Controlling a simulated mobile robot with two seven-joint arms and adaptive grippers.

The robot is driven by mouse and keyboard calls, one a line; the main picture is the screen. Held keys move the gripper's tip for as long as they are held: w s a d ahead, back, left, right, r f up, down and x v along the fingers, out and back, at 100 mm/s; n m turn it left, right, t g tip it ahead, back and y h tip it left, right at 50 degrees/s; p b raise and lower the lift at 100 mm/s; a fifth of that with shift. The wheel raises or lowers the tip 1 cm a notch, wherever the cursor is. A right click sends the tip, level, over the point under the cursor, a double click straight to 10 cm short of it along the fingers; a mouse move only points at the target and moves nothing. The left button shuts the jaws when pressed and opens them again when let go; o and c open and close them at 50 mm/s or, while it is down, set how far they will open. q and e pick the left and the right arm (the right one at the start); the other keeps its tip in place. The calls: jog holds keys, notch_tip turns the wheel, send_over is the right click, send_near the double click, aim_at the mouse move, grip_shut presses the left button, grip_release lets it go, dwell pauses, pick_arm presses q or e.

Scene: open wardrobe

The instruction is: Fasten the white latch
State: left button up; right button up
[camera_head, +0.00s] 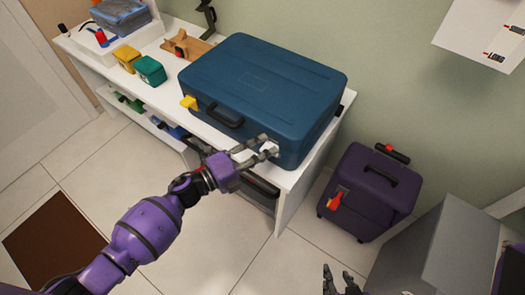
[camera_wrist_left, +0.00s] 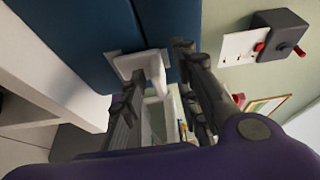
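A closed blue suitcase (camera_head: 265,85) lies on the white cabinet top. Its white latch (camera_head: 271,148) is on the front side, right of the black handle (camera_head: 224,116). A yellow latch (camera_head: 189,102) sticks out left of the handle. My left gripper (camera_head: 267,145) is at the white latch. In the left wrist view the gripper (camera_wrist_left: 158,62) is open, with a finger on either side of the white latch (camera_wrist_left: 142,66). I cannot tell whether the fingers touch it. My right gripper (camera_head: 337,279) is open and empty at the bottom edge, partly cut off.
A purple suitcase (camera_head: 370,190) stands on the floor at the right, beside a grey box-like unit (camera_head: 435,250). Yellow (camera_head: 128,60) and green (camera_head: 150,70) blocks and a wooden piece (camera_head: 187,46) sit left of the blue suitcase.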

pick_arm(q)
jog(key=v, duration=1.2)
jog(key=shift+f, duration=0.1)
jog(key=w+a+n+t+y, duration=0.2)
jog(key=w+n+t+y, duration=0.1)
jog(key=w+n, duration=0.15)
jog(key=s+a+f+n+t+y+p, duration=0.1)
jog(key=s+a+f+n+y, duration=0.15)
jog(key=n, duration=0.35)
jog(key=s+a+f+n+t+y, duration=0.1)
jog(key=a+n+y, duration=0.1)
jog(key=n+y, duration=0.35)
jog(key=s+a+f+n+g+y+p, duration=0.1)
jog(key=s+n, duration=0.3)
jog(key=s, duration=0.4)
jog(key=s+a+f+n+g+y+p, duration=0.1)
jog(key=s+f+n+g, duration=0.2)
jog(key=s, duration=0.6)
jog(key=s+a+f+n+g+y+p, duration=0.1)
jog(key=s+f+n, duration=0.3)
jog(key=s+n, duration=0.2)
jog(key=s, duration=0.2)
jog(key=shift+s+a+g+y, duration=0.3)
jog(key=shift+s+g, duration=0.1)
